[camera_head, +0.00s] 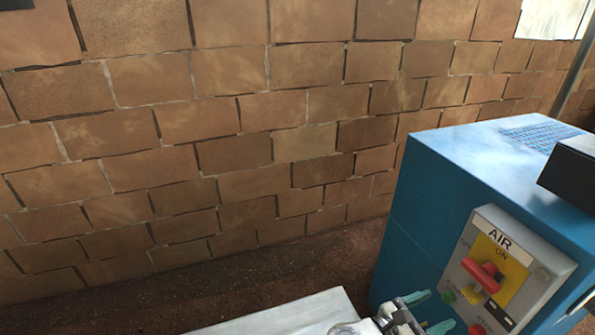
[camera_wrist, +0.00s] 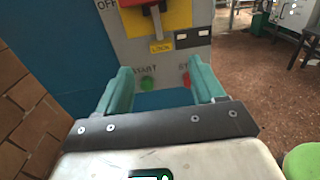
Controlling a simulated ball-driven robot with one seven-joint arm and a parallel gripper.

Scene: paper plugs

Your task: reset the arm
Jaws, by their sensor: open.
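My gripper (camera_head: 428,310) shows at the bottom of the head view, in front of the lower part of the control panel. In the wrist view my gripper (camera_wrist: 160,88) has its two teal fingers spread apart with nothing between them. Beyond them is the grey AIR control panel (camera_head: 543,277) on a blue machine (camera_head: 415,205). The panel has a red rotary handle (camera_head: 482,273), a green button (camera_head: 448,296) and a red button. The panel also shows in the wrist view (camera_wrist: 130,52), with START and a green button (camera_wrist: 147,84) seen between the fingers.
A tan block wall (camera_head: 230,110) stands behind and to the left. Brown floor (camera_head: 215,277) lies between wall and machine. A dark box (camera_head: 572,172) sits on the machine's top.

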